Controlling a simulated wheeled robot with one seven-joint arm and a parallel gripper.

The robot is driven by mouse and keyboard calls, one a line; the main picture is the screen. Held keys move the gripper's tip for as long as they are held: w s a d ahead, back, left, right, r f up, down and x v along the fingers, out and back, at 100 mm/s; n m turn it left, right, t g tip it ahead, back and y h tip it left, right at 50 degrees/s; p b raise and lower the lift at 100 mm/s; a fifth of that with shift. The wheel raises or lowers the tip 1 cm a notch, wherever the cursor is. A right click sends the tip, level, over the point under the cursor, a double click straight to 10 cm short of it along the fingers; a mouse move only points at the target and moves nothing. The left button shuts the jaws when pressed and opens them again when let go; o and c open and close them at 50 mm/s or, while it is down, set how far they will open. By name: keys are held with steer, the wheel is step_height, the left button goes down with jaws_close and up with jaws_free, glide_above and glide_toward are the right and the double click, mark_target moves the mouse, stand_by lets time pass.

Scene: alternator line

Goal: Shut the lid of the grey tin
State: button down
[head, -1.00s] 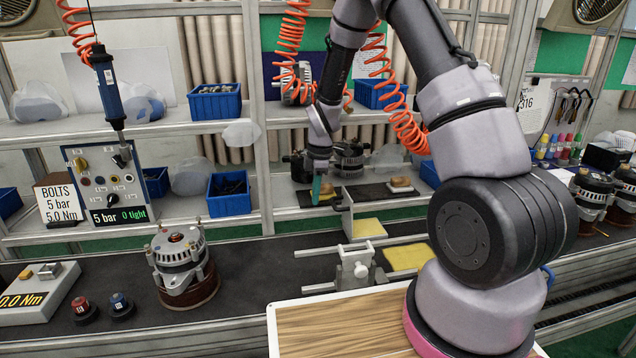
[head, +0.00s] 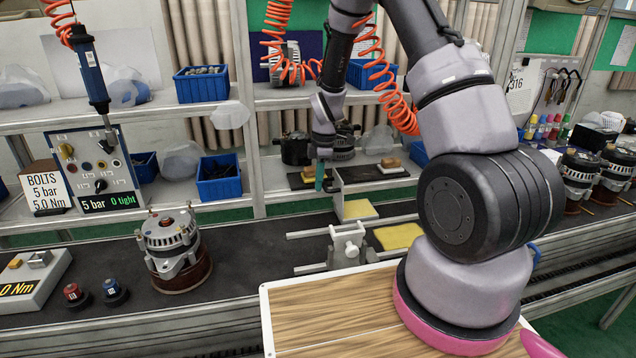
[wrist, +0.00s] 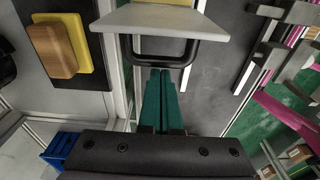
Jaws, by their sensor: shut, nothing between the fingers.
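I cannot clearly make out a tin as such. A thin grey panel (head: 338,193) stands upright at the back of the line, with a yellow pad (head: 358,210) at its foot. The wrist view shows a pale grey panel (wrist: 160,20) with a black bar handle (wrist: 191,58), seemingly the same piece. My gripper (head: 320,185) is left of the panel in the head view, its teal fingers pointing down. In the wrist view my gripper (wrist: 164,73) is shut and empty, fingertips by the handle's bar; I cannot tell if they touch.
A grey clamp fixture (head: 347,243) with rails and a second yellow pad (head: 399,235) lie in front. A wooden block (head: 390,163) sits on a dark mat behind. An alternator (head: 172,245) stands left. The dark belt (head: 255,240) between is clear.

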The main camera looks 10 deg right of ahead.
steer(key=shift+d, duration=0.15)
steer(key=shift+d+r, duration=0.15)
